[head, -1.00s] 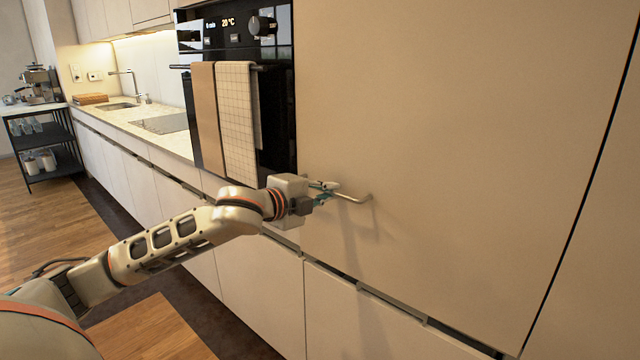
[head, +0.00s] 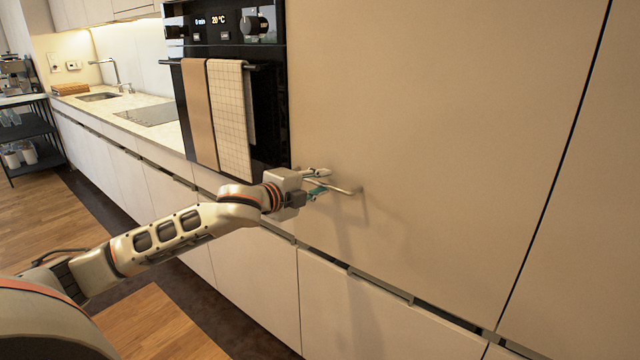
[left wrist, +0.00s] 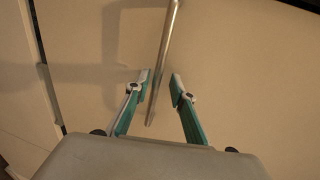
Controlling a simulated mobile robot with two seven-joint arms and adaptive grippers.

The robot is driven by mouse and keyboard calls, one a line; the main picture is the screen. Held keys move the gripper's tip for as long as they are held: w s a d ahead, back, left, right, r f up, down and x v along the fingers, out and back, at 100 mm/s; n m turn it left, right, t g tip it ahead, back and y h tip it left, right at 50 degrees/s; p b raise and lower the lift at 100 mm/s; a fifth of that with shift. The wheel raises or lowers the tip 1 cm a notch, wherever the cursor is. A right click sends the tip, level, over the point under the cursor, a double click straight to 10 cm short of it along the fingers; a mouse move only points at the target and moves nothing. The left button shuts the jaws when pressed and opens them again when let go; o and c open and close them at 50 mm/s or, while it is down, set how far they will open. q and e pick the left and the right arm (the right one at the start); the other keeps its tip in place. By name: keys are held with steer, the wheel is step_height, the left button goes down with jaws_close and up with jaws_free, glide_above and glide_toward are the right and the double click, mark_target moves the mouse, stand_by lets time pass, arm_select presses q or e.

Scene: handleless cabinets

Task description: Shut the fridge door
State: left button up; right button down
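The fridge door (head: 430,130) is a large beige panel that fills the right half of the head view and looks flush with the panels around it. Its metal bar handle (head: 343,189) sticks out near its lower left edge. My left gripper (head: 322,182) is at the handle. In the left wrist view the handle bar (left wrist: 165,60) runs between the two teal fingers of my left gripper (left wrist: 160,90), with gaps on both sides, so the fingers are open around it. My right gripper is not in view.
A black oven (head: 235,90) with two towels (head: 230,115) on its rail stands left of the door. Lower cabinets (head: 250,265) run beneath. A counter (head: 150,125) with a sink recedes left. A black shelf cart (head: 35,130) stands far left. Wooden floor is free at lower left.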

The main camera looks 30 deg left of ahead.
arm_select(q)
steer(key=shift+f, duration=0.25)
steer(key=shift+s, duration=0.2)
steer(key=s+r, duration=0.2)
steer(key=s, duration=0.9)
steer(key=shift+a+r, duration=0.2)
steer(key=shift+a, duration=0.1)
steer(key=shift+s+r, duration=0.1)
steer(key=shift+s, duration=0.05)
stand_by(0.4)
